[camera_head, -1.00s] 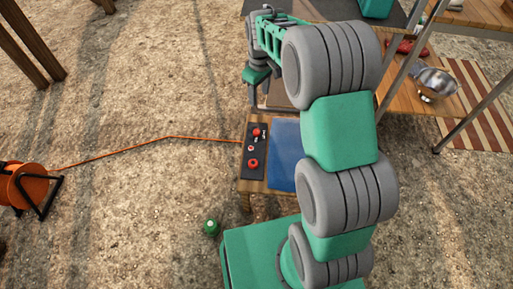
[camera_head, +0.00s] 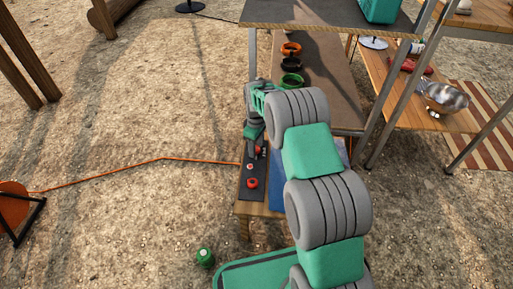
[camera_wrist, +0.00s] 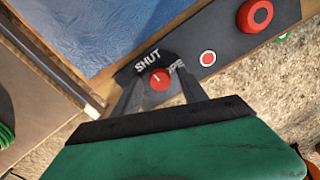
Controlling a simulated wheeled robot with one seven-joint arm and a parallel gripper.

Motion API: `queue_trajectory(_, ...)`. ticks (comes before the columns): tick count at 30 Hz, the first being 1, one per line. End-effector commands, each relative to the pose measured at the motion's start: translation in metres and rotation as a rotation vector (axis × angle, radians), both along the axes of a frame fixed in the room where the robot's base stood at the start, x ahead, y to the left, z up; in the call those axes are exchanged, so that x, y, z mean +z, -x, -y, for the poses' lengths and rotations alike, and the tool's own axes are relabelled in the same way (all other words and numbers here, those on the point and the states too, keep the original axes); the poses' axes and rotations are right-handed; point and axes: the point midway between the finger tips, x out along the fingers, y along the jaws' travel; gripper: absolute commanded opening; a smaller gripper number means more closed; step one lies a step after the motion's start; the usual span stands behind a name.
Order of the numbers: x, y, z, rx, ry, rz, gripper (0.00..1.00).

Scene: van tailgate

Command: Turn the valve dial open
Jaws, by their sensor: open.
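The valve dial (camera_wrist: 160,78) is a small red knob with a pale pointer line, set on a dark panel (camera_wrist: 232,32). White lettering beside it reads "SHUT" and, partly hidden, "OPE". In the wrist view my gripper (camera_wrist: 158,88) is open, with one finger on each side of the dial; I cannot tell whether they touch it. In the head view my gripper (camera_head: 253,150) is over the far part of the panel and partly hides the dial there.
A larger red knob (camera_wrist: 256,16) and a small red button (camera_wrist: 208,58) sit on the same panel. A blue sheet (camera_wrist: 90,30) lies beside it. An orange cable (camera_head: 150,162) runs in from the left. A shelf with several coloured rings stands behind.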

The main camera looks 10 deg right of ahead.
Motion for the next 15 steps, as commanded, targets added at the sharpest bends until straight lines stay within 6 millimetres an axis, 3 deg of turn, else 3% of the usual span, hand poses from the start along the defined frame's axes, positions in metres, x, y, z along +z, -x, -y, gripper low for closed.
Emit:
queue_trajectory(2, 0.0009, -0.0001, 0.0001, 0.0, 0.0, 0.0, 0.5)
queue_trajectory(15, 0.001, 0.0001, -0.0001, 0.0, 0.0, 0.0, 0.15)
